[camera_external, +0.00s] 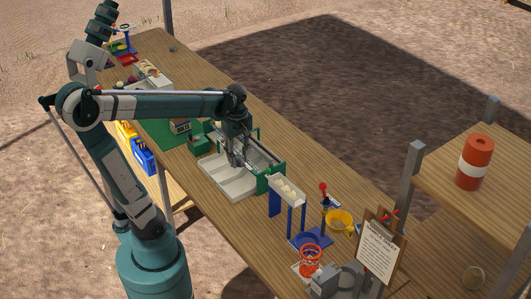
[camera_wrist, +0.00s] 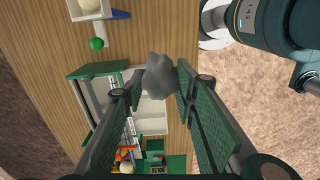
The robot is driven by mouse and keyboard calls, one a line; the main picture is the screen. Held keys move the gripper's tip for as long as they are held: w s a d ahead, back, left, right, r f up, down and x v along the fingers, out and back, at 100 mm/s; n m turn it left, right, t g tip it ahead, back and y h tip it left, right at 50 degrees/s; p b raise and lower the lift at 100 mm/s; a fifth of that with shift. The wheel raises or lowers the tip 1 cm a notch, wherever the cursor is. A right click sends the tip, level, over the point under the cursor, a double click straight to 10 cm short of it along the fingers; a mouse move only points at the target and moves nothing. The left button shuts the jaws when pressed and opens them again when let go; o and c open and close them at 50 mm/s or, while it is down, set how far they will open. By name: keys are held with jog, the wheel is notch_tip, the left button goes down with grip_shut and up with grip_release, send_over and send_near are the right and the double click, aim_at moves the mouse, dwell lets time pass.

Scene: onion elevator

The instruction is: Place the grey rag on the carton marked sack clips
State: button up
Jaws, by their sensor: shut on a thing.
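My gripper (camera_wrist: 160,80) is shut on the grey rag (camera_wrist: 158,75), a crumpled lump between the fingertips in the wrist view. In the external view my gripper (camera_external: 237,160) hangs over the white divided tray (camera_external: 230,185); the rag is hard to tell apart from the fingers there. A small printed carton (camera_external: 180,126) stands on the green mat (camera_external: 160,131), to the left of my gripper. Its lettering is too small to read, so I cannot confirm that it is the sack clips carton.
A green box (camera_external: 198,144) sits between mat and tray. A blue-legged chute (camera_external: 287,189), yellow cup (camera_external: 340,221), orange basket (camera_external: 311,260) and clipboard (camera_external: 380,248) stand further right.

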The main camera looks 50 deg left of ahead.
jog(key=w+a+r+n+p, duration=0.2)
jog(key=w+a, duration=0.3)
jog(key=a, duration=0.7)
jog(key=w+a+r+n+p, duration=0.25)
jog(key=w+a, duration=0.35)
jog(key=a, duration=0.5)
jog(key=w+a+r+n+p, duration=0.1)
jog(key=w+a+p, duration=0.3)
jog(key=a, duration=0.8)
jog(key=s+a+f+n+p, duration=0.1)
jog(key=a+f+n+p, duration=0.1)
jog(key=a, duration=1.1)
jog(key=s+a+f+n+p, duration=0.1)
jog(key=a, duration=1.2)
jog(key=s+a+f+n+p, duration=0.25)
jog(key=s+a, duration=0.25)
jog(key=a, duration=0.7)
jog(key=shift+m, duration=0.3)
jog(key=shift+s+f+b, duration=0.15)
jog(key=shift+f, duration=1.35)
jog(key=shift+s+f+b, duration=0.1)
jog(key=shift+f+b, duration=0.05)
jog(key=shift+f, duration=1.3)
jog(key=shift+f, duration=0.1)
jog(key=shift+f, duration=3)
